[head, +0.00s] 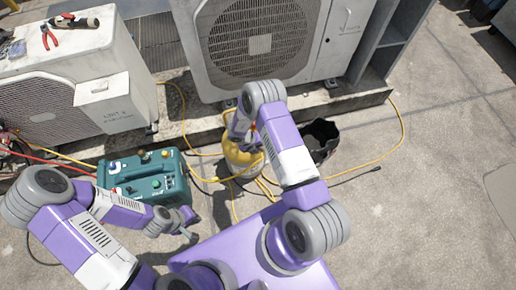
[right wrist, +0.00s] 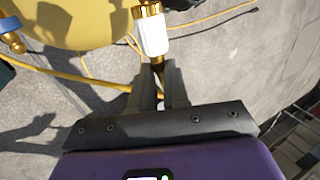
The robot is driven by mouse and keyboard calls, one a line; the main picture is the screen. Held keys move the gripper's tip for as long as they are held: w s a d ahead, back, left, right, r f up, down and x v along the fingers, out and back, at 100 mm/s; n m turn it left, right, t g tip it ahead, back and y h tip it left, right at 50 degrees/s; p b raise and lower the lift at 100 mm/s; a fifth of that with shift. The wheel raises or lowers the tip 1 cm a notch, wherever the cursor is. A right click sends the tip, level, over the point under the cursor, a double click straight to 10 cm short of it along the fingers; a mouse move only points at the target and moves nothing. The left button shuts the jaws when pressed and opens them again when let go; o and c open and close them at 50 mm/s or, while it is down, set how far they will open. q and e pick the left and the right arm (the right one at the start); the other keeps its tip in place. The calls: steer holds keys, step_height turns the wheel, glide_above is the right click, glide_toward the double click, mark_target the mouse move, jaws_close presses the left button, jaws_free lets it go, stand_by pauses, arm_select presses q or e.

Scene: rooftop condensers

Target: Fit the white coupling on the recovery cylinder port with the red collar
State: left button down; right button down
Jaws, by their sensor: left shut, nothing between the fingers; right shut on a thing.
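The white coupling (right wrist: 153,34), with brass at both ends, shows in the right wrist view. My right gripper (right wrist: 158,78) is shut on its lower end, and the coupling points away from the fingers. The yellow recovery cylinder (right wrist: 80,18) lies just beyond and to the left; it also stands at the middle of the head view (head: 238,160), partly behind my right arm. A brass fitting with a blue part (right wrist: 12,38) is at the left edge of the right wrist view. I cannot make out the red collar. My left gripper (head: 188,231) is shut and empty, below the teal machine.
The teal machine (head: 145,178) stands left of the cylinder. A black bucket (head: 320,138) stands to its right. Yellow hoses (head: 392,150) cross the floor. Condensers (head: 262,45) stand behind, with red pliers (head: 62,20) on the left one. The right-hand floor is mostly clear.

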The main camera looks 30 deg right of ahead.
steer(key=shift+w+d, duration=0.15)
steer(key=shift+w, duration=0.35)
stand_by(0.6)
steer(key=c, duration=1)
jaws_free()
steer(key=shift+c, duration=0.2)
steer(key=shift+s, duration=0.1)
steer(key=s+a+p, duration=0.2)
steer(key=s, duration=0.5)
